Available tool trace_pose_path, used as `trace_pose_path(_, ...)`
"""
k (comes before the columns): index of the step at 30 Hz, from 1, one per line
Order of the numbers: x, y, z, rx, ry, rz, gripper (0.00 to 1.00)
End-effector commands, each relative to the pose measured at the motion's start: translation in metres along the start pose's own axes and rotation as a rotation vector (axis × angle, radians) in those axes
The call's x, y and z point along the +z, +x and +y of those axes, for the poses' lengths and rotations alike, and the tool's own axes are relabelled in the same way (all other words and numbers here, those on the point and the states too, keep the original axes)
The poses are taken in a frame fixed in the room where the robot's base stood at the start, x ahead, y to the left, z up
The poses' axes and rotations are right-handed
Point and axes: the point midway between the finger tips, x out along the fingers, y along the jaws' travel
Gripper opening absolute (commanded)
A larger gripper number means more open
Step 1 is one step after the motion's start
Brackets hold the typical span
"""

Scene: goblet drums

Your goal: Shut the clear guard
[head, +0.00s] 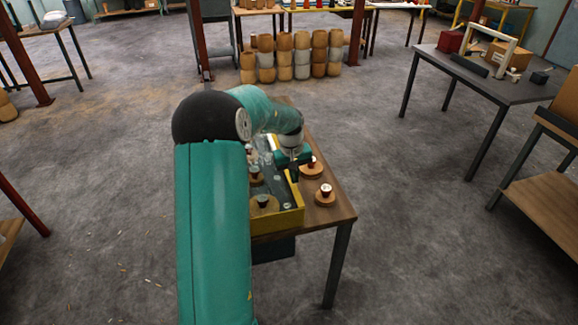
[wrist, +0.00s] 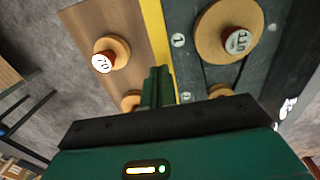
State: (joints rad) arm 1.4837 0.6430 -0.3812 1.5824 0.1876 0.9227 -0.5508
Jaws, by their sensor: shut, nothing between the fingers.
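A yellow-edged box (head: 290,219) sits on a small wooden-topped table (head: 335,205) in the head view. Its yellow wall (wrist: 153,28) also shows in the wrist view, beside a dark panel (wrist: 200,80). I cannot make out the clear guard for certain; my arm hides part of the box. My gripper (head: 295,176) is shut and empty, over the right side of the box. In the wrist view its fingers (wrist: 160,72) are together beside the yellow wall. I cannot tell whether they touch it.
Round wooden discs with numbered weights stand on the table (head: 326,192) and inside the box (head: 264,203). One marked 70 (wrist: 102,62) is left of the fingers; one marked 110 (wrist: 238,41) is right. A dark table (head: 480,75) stands right, with open floor between.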

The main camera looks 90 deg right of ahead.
Motion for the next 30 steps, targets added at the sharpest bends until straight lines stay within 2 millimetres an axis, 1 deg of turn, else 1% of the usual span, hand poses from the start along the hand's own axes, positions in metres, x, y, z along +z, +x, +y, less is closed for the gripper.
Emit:
trace_pose_path(3, 0.000, 0.013, 0.002, -0.054, 0.003, 0.000, 0.00)
trace_pose_path(10, 0.000, 0.024, 0.002, -0.107, -0.001, -0.001, 0.00)
trace_pose_path(24, 0.001, 0.030, 0.000, -0.116, -0.001, -0.006, 0.00)
trace_pose_path(30, 0.000, 0.024, -0.003, -0.116, -0.003, -0.004, 0.00)
